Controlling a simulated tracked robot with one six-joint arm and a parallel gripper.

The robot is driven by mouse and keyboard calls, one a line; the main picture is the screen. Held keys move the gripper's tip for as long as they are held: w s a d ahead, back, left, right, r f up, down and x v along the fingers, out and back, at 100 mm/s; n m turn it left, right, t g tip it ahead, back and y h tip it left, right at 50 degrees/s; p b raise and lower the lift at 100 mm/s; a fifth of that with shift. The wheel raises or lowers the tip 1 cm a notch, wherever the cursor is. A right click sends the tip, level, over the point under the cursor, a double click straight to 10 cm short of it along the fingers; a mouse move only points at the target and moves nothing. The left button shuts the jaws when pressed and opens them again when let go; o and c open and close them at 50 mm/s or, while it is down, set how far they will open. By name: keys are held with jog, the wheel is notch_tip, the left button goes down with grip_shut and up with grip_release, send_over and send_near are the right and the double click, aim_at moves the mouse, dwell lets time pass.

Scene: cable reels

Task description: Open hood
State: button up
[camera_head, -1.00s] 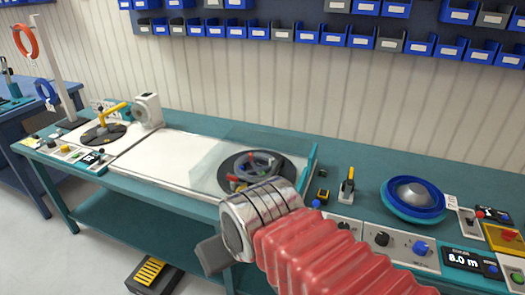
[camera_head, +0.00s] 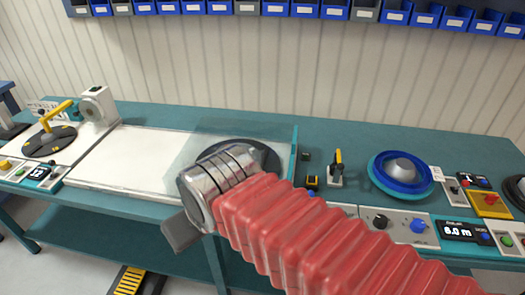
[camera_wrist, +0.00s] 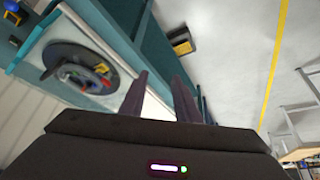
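The clear hood (camera_head: 222,138) is a see-through cover on the bench, over a dark round reel plate (camera_head: 262,152). It appears closed. In the head view my arm hides much of the plate. My gripper (camera_wrist: 160,76) shows two dark fingers set apart with nothing between them in the wrist view.
A teal upright edge (camera_head: 295,150) stands right of the hood. A blue reel (camera_head: 375,178), a yellow-black handle (camera_head: 337,162) and control panels lie farther right. A disc with a yellow crank (camera_head: 58,112) is at the left. The white bench top (camera_head: 115,160) between is clear.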

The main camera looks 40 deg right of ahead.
notch_tip(320, 180, up, 5)
jog(key=m+g+y, duration=0.1)
jog(key=m+g, duration=0.3)
jog(key=m, duration=0.7)
send_over(265, 157)
jog(key=s+d, duration=0.2)
jog(key=s, duration=0.1)
jog(key=shift+w+r, duration=0.1)
jog(key=shift+w, duration=0.1)
jog(key=shift+n, duration=0.3)
jog(key=f, duration=0.4)
jog(key=w+a+f, duration=0.1)
jog(key=f, duration=0.4)
jog(key=w+f, duration=0.1)
jog(key=f, duration=0.3)
jog(key=shift+w+a+f, duration=0.1)
jog(key=shift+a+f, duration=0.15)
jog(key=shift+a, duration=0.15)
